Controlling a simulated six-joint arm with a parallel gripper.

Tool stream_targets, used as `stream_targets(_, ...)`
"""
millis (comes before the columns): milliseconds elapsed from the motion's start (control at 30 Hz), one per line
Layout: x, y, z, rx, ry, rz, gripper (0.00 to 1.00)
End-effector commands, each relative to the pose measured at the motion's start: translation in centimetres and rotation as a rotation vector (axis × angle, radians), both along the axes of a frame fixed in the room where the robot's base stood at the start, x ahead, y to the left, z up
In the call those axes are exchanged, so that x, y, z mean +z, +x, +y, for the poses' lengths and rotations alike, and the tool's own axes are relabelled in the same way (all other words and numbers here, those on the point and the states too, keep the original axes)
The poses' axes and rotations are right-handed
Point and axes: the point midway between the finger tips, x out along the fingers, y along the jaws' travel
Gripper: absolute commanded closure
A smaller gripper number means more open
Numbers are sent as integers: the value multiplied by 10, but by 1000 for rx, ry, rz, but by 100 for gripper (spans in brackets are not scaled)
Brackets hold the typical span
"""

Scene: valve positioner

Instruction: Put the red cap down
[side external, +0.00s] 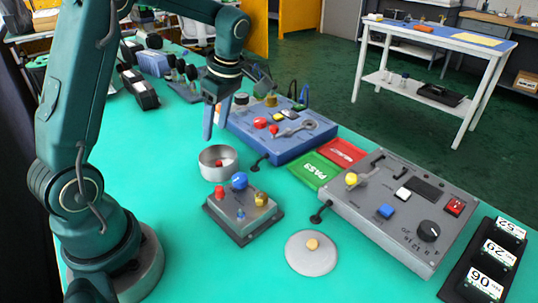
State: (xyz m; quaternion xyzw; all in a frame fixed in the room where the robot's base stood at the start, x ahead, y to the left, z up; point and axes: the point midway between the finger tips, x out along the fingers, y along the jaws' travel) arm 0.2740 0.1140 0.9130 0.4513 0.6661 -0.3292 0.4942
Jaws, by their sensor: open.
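My gripper (217,122) is open, points down and hangs in the air above the bowl, near the left end of the blue panel. I see nothing between its fingers. A small red piece (219,163) lies inside the round metal bowl (217,173), below the gripper and apart from it; it may be the red cap. Another red part (220,192) sits upright on the grey block (243,222), beside a blue ball knob (239,181) and a brass fitting (261,200). I cannot tell for certain which red piece is the cap.
The blue panel (300,145) carries red knobs and a wrench-like tool. Green PASS (314,171) and red (342,151) pads lie beside the grey control box (390,235). A pale disc (312,262) with a tan knob stands in front. The green table (200,275) is clear at front left.

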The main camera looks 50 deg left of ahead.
Motion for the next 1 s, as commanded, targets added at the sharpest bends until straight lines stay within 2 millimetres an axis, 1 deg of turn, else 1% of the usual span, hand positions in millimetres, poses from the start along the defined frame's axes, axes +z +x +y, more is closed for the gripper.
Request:
stream_targets(67, 13, 4, -4, -17, 12, -41, 47)
stream_targets(133, 28, 3, -12, -38, 21, -80, 47)
stream_targets(267, 56, -8, -36, -141, 14, -157, 47)
stream_targets(400, 76, -28, -66, -375, -3, -210, 47)
stream_targets(500, 84, -45, -86, -583, -6, -233, 47)
stream_targets(567, 86, -56, -98, -717, -3, -245, 47)
stream_targets(667, 86, -75, -116, -967, 15, -257, 47)
stream_targets(800, 76, -100, -138, -1348, 70, -252, 47)
stream_targets(900, 66, -112, -148, -1580, 113, -225, 47)
stream_targets(1000, 56, -118, -152, -1753, 140, -180, 47)
